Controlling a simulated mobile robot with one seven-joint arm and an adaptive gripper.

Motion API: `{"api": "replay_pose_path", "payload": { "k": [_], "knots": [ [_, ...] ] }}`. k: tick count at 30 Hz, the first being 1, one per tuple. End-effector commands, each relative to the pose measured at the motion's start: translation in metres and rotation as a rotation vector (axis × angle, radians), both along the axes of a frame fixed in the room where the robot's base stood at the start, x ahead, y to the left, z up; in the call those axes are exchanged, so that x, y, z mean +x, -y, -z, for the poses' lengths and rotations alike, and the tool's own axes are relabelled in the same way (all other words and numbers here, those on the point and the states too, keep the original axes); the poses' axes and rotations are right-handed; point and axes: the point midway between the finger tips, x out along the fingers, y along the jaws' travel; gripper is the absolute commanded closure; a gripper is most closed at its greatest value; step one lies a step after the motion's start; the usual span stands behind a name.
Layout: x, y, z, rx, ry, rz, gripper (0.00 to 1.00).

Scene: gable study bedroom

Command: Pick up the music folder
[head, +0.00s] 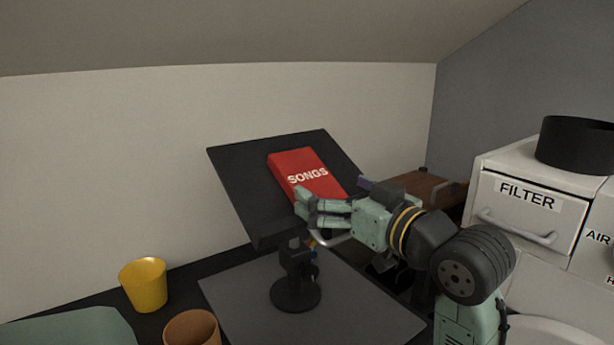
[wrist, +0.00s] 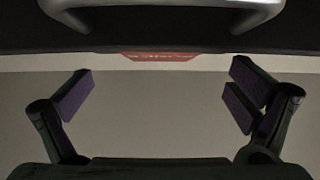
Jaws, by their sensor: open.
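The music folder (head: 307,174) is red with "SONGS" in white. It leans on the dark sloped board of a stand (head: 240,185), towards the board's right side. In the wrist view, only a thin red strip of the folder (wrist: 160,57) shows beyond the dark board edge. My gripper (head: 302,207) is open and empty, in front of the folder's lower part in the head view. Its fingers hide part of the folder's lower edge. In the wrist view, the gripper (wrist: 158,100) has its fingers wide apart with the red strip between and beyond them.
A grey bar (wrist: 160,15) crosses the top of the wrist view. A yellow cup (head: 144,285) and a brown cup (head: 192,328) stand at the front left. White drawers marked "FILTER" (head: 520,215) stand at the right. The stand's black base (head: 296,294) is below the board.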

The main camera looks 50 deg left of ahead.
Motion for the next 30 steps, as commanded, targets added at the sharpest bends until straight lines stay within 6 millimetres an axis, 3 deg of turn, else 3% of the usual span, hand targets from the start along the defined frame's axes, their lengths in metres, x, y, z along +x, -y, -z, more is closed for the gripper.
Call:
{"api": "replay_pose_path", "payload": {
  "k": [9,18,30],
  "knots": [
    [0.003,-0.045,-0.001,-0.001,-0.002,-0.002,0.0],
    [0.004,-0.05,0.0,0.0,0.0,-0.001,0.0],
    [0.004,-0.05,0.0,0.0,0.0,-0.001,0.26]
  ]
}}
